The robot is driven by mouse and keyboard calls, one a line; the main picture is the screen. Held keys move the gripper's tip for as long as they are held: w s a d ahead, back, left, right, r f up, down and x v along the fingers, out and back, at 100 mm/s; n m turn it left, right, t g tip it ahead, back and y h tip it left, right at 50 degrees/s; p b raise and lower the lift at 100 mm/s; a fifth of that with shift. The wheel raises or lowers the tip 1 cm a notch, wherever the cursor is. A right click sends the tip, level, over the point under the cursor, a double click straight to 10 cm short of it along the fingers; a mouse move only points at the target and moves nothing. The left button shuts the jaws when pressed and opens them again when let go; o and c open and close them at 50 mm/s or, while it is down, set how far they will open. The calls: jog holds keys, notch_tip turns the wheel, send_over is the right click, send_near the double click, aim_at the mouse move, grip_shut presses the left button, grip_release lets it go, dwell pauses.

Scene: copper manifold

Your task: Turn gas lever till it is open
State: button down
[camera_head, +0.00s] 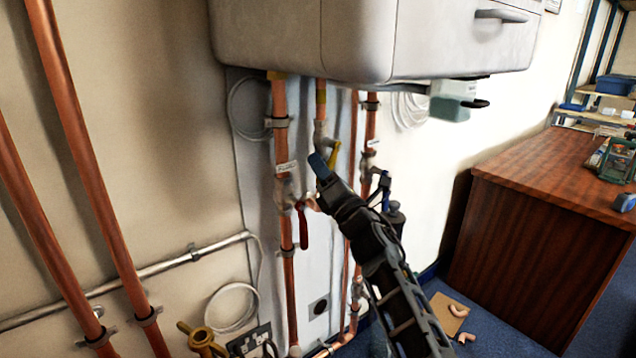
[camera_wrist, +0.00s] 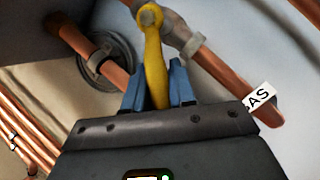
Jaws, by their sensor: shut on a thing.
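The yellow gas lever (camera_wrist: 154,62) runs from its pivot on a grey valve fitting (camera_wrist: 181,32) down between my blue fingers. My gripper (camera_wrist: 157,72) is shut on the lever. In the wrist view the lever lies at a slant to the copper pipe with the GAS label (camera_wrist: 262,97), not in line with it.
The white boiler (camera_head: 365,45) hangs above. Copper pipes (camera_head: 280,110) run down the wall close beside my gripper. A red lever (camera_head: 303,228) sits lower left. A wooden cabinet (camera_head: 530,220) stands at right; pipe pieces (camera_head: 459,311) lie on the floor.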

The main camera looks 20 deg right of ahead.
jog(key=shift+w+d+f+n+g+y+b, duration=0.25)
jog(key=shift+d+n+g+y+b, duration=0.35)
jog(key=shift+n+y+b, duration=0.95)
jog(key=shift+w+d+f+n+g+y+b, duration=0.15)
jog(key=shift+d+f+n+g+y+b, duration=0.4)
jog(key=shift+n+b, duration=1.8)
jog(key=shift+w+d+f+n+g+y+b, duration=0.15)
jog(key=shift+d+n+g+y+b, duration=0.8)
jog(key=shift+n, duration=1.75)
jog(key=shift+a+r+t+y, duration=0.2)
jog(key=shift+t+y, duration=0.15)
jog(key=shift+t, duration=0.15)
jog(key=c, duration=1)
grip_release()
jog(key=shift+c, duration=0.2)
jog(key=shift+f, duration=0.1)
jog(key=v, duration=0.7)
jog(key=shift+s+d, duration=0.15)
jog(key=shift+s, duration=0.15)
jog(key=shift+f, duration=0.15)
